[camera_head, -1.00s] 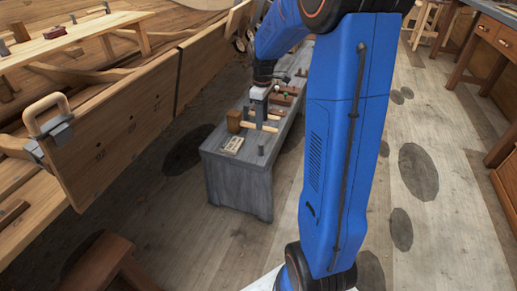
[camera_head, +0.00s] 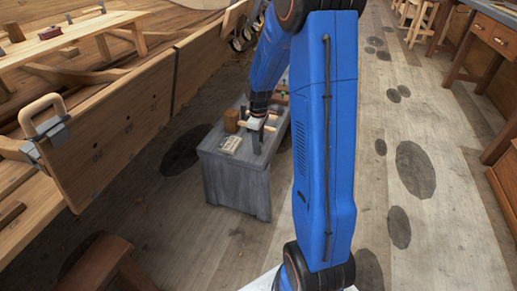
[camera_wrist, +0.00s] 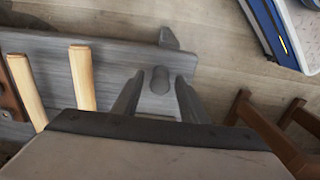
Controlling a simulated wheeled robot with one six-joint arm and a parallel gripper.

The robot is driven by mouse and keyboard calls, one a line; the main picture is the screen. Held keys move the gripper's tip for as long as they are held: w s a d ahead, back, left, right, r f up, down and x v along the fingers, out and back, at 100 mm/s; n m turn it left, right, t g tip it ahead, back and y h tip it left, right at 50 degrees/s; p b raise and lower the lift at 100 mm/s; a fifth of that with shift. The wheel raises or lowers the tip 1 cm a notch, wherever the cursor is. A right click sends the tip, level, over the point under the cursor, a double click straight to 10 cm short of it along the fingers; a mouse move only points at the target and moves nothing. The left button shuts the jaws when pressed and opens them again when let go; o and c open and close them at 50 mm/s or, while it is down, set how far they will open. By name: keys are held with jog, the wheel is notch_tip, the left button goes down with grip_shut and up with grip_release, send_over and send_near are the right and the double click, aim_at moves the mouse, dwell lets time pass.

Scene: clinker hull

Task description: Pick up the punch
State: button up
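A short grey cylinder, which I take to be the punch (camera_wrist: 160,79), stands near the end of the grey bench (camera_wrist: 125,58) in the wrist view. My gripper (camera_wrist: 158,92) is open and points down, with one finger on each side of the cylinder in the picture. I cannot tell whether the fingertips are level with it or above it, and no contact shows. In the head view my gripper (camera_head: 258,143) is over the near end of the bench (camera_head: 237,180). The punch cannot be made out there behind the fingers.
Two pale wooden handles (camera_wrist: 82,78) lie left of my gripper in the wrist view. A brown block (camera_head: 232,121) and a small pale flat item (camera_head: 231,144) sit on the bench's left side. The plank hull (camera_head: 110,130) stands left. A brown stool (camera_head: 105,265) is at lower left.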

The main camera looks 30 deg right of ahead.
jog(key=shift+f, duration=0.8)
grip_shut()
